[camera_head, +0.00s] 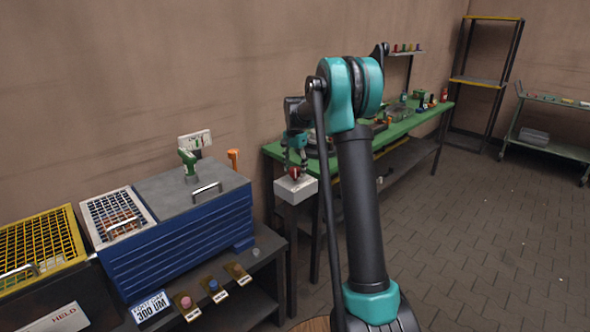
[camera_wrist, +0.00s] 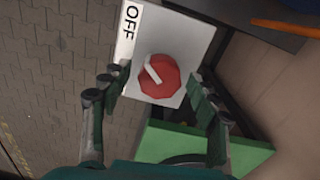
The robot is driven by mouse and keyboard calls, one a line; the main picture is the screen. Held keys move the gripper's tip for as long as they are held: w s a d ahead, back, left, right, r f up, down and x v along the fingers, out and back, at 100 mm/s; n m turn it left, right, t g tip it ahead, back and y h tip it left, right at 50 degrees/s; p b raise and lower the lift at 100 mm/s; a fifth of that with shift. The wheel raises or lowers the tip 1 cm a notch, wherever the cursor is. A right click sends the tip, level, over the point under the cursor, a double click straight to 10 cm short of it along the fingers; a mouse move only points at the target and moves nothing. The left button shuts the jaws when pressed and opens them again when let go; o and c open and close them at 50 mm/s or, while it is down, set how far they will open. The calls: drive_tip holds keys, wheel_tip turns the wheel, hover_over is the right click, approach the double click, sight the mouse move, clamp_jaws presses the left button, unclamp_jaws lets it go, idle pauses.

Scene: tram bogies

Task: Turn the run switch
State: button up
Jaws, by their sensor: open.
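The run switch is a red knob (camera_wrist: 160,76) with a white pointer bar on a light grey box (camera_wrist: 190,32). A white label on the box edge reads OFF. In the wrist view the pointer lies slanted, toward the upper left. My gripper (camera_wrist: 160,92) is open, with one finger on each side of the knob in that view. I cannot tell whether the fingers touch it. In the head view the box (camera_head: 296,191) is at the end of the green bench, and my gripper (camera_head: 295,165) points down over the red knob (camera_head: 295,173).
A green workbench (camera_head: 272,150) with several small items runs along the wall. A low dark shelf with small knobs is in front. Open floor (camera_head: 470,240) lies to the right.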

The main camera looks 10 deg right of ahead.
drive_tip(key=shift+f, duration=0.1)
drive_tip(key=c, duration=1.2)
drive_tip(key=shift+o, duration=0.2)
drive_tip(key=shift+n, duration=0.3)
drive_tip(key=n, duration=1.1)
drive_tip(key=shift+n, duration=2.1)
